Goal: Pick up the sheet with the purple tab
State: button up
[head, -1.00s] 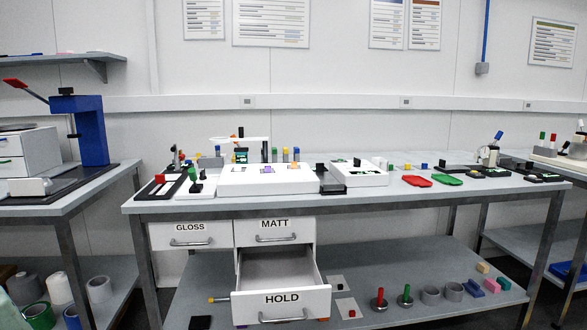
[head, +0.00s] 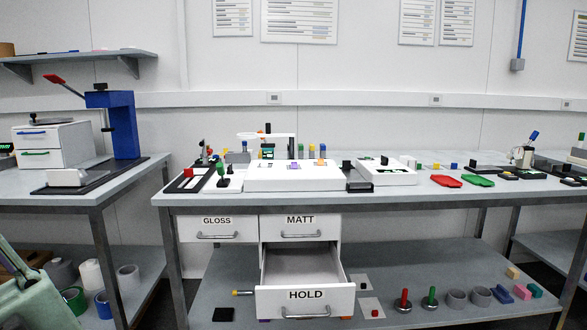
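A small purple patch (head: 294,166), probably the purple tab, shows on top of the low white box (head: 292,181) at the middle of the grey bench. The sheet it belongs to is too small and pale to make out against the white top. An orange tab (head: 320,162) lies to its right on the same box. My gripper is not in view. A pale green part at the lower left is probably my arm.
The HOLD drawer (head: 305,299) stands open below the bench (head: 420,195). Red (head: 446,181) and green (head: 480,181) trays lie to the right. A blue press (head: 122,120) stands on the left table. Coloured blocks and a lamp-like stand crowd behind the box.

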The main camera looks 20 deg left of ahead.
aim_at(294, 166)
jog(key=i+j, duration=0.1)
jog(key=i, duration=0.55)
jog(key=i+j, duration=0.15)
jog(key=i, duration=0.5)
jog(key=i+j, duration=0.1)
jog(key=i, duration=0.6)
